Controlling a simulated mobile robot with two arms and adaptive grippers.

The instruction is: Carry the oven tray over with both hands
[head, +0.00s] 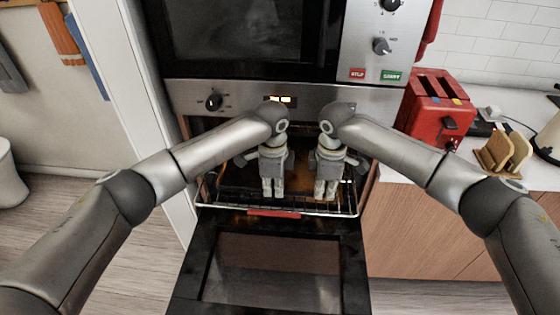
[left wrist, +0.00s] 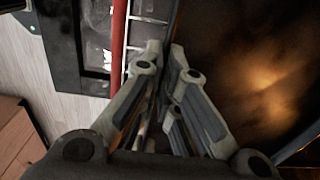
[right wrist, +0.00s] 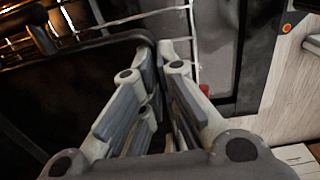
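The oven tray (head: 236,181) is a dark, brown-stained pan on the wire rack of the open oven. My left gripper (head: 272,192) points down at its front rim, left of centre. In the left wrist view the fingers (left wrist: 164,46) are close together, one on each side of the rim, with the brown tray floor (left wrist: 255,75) to their right. My right gripper (head: 325,192) is at the same rim, right of centre. In the right wrist view its fingers (right wrist: 158,50) close around the rim near a rounded tray corner. The fingers partly hide the contact.
The oven door (head: 270,265) hangs open below the rack (head: 340,211), which has a red front strip (head: 273,213). A counter at the right holds a red toaster (head: 437,108) and a toast rack (head: 503,151). A white panel stands left of the oven.

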